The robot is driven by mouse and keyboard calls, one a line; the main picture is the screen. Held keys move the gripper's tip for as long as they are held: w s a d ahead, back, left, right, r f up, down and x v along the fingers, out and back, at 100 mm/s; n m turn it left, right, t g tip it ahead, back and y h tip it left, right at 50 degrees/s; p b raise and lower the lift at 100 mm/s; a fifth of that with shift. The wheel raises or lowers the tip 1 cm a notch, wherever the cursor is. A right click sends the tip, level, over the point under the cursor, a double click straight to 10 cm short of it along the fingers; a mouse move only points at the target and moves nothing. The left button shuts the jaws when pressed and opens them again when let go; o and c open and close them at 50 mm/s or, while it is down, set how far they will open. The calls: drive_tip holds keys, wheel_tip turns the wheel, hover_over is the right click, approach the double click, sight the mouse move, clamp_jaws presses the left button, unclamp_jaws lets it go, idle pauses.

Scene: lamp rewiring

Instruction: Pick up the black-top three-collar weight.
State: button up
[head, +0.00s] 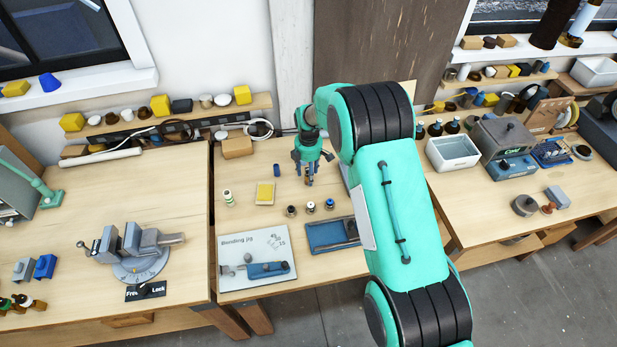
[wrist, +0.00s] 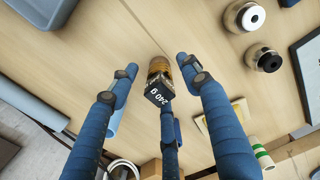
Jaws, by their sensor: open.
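My gripper (wrist: 160,85) has three blue fingers spread open in the wrist view. Between them is a brass-brown piece with a black end marked "240 g" (wrist: 158,88). It looks like the black-top weight. Its collars are too small to count, and I cannot tell whether a finger touches it. In the head view my gripper (head: 308,174) hangs over the middle table, with something brownish small between its fingertips.
A yellow-topped block (head: 265,193) and a green-banded cylinder (head: 229,198) stand to the left. A small blue cylinder (head: 277,170) is close to the gripper. The bending jig board (head: 240,245) and a blue tray (head: 322,245) lie along the front.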

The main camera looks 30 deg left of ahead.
clamp_jaws()
drive_tip(key=shift+r, duration=0.2)
idle(0.3)
drive_tip(key=shift+r+b, duration=0.4)
drive_tip(key=shift+r, duration=4.45)
